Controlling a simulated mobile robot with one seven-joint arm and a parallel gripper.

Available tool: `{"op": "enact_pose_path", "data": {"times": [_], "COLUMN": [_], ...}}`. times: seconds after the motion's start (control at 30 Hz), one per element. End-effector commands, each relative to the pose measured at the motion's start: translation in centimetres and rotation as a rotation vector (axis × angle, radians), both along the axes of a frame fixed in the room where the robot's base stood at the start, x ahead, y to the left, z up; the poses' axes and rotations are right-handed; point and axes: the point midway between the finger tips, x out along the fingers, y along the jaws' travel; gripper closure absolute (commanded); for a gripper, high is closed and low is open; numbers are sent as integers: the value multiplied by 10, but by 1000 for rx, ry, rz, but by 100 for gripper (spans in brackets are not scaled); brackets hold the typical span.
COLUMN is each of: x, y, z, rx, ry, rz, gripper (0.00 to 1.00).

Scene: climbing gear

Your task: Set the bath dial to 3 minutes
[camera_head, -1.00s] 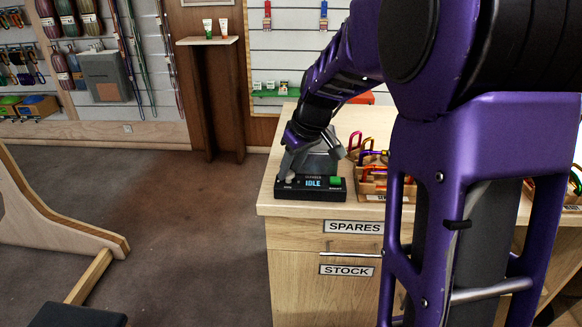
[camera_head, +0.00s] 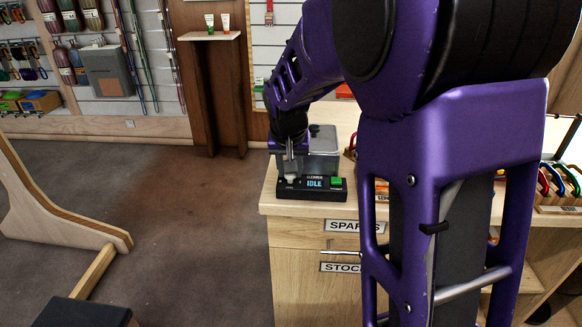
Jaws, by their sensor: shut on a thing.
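The bath cleaner (camera_head: 325,150) stands on the left end of the wooden counter, a grey tank with a black front panel (camera_head: 312,194). Its display (camera_head: 314,183) reads IDLE. A green button (camera_head: 337,182) sits to the right of the display. The pale dial (camera_head: 291,180) is at the panel's left end, and its setting is too small to read. My gripper (camera_head: 290,170) points down over the dial, its fingers shut on it. The fingertips partly cover the dial.
The counter (camera_head: 268,200) has drawers labelled SPARES and STOCK. Racks of carabiners (camera_head: 560,190) stand on the right, partly hidden by my arm. A wooden frame (camera_head: 60,205) stands on the floor at left. The floor between is clear.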

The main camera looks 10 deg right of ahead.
Motion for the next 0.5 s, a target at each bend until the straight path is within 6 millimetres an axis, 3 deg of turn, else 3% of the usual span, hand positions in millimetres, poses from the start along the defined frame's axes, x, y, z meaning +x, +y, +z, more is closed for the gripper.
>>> {"op": "enact_pose_path", "data": {"times": [0.5], "x": [1], "y": [3], "z": [-1], "rx": [1], "ry": [1], "rz": [-269], "gripper": [100]}}
